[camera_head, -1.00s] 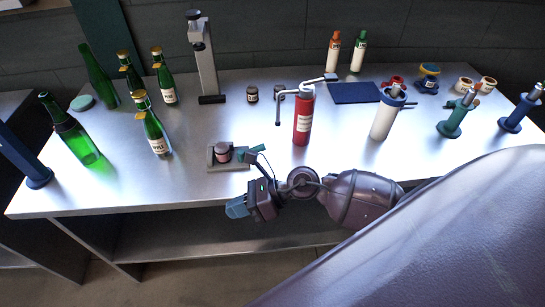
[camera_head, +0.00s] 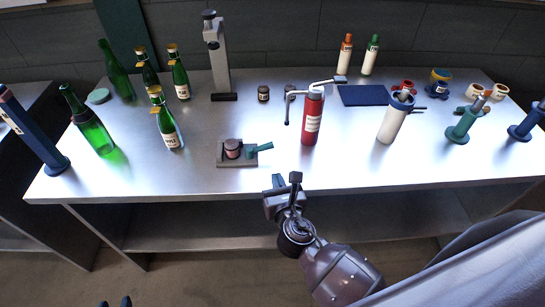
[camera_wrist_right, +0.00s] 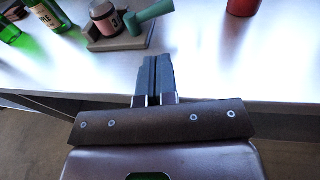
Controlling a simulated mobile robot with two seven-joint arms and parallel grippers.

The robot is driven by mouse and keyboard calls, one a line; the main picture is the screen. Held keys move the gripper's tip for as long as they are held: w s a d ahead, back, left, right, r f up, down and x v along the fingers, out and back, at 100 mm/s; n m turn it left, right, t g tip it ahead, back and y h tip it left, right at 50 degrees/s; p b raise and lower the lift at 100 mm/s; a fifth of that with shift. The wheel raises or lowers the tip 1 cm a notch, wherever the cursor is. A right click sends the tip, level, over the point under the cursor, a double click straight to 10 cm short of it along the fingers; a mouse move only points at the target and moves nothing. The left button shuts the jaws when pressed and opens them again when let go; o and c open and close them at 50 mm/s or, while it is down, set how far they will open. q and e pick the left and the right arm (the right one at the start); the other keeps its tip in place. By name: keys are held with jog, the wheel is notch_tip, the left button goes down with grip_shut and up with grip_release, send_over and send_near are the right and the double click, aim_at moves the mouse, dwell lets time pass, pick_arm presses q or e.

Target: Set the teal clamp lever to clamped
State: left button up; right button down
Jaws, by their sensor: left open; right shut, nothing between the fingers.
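The teal clamp lever (camera_head: 260,148) sticks out to the right from a small grey clamp block (camera_head: 237,162). A pinkish jar-like piece with a dark top (camera_head: 232,150) sits on the block beside it. In the right wrist view the lever (camera_wrist_right: 150,15) points right and slightly away, low over the block. My right gripper (camera_head: 286,181) is in front of the table edge, apart from the lever. In the right wrist view its fingers (camera_wrist_right: 153,75) are shut together with nothing between them.
Green bottles (camera_head: 167,122) stand to the left. A grey press stand (camera_head: 218,60) is behind, and a red cylinder (camera_head: 312,118) is to the right. The steel table (camera_head: 200,182) is clear in front of the clamp block.

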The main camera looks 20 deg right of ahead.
aim_at(261, 147)
jog(key=w, duration=0.6)
jog(key=w+f, duration=0.1)
jog(key=w, duration=0.2)
jog(key=shift+d, duration=0.4)
jog(key=shift+w+f+b, duration=0.1)
jog(key=shift+w+b, duration=0.2)
jog(key=shift+w, duration=0.15)
pick_arm(q)
jog(key=shift+s+f, duration=0.1)
jog(key=shift+f, duration=0.25)
jog(key=shift+r, duration=0.2)
pick_arm(e)
jog(key=shift+w+d+n+y, duration=0.1)
jog(key=shift+d+n+y, duration=0.05)
jog(key=shift+n+y, duration=0.3)
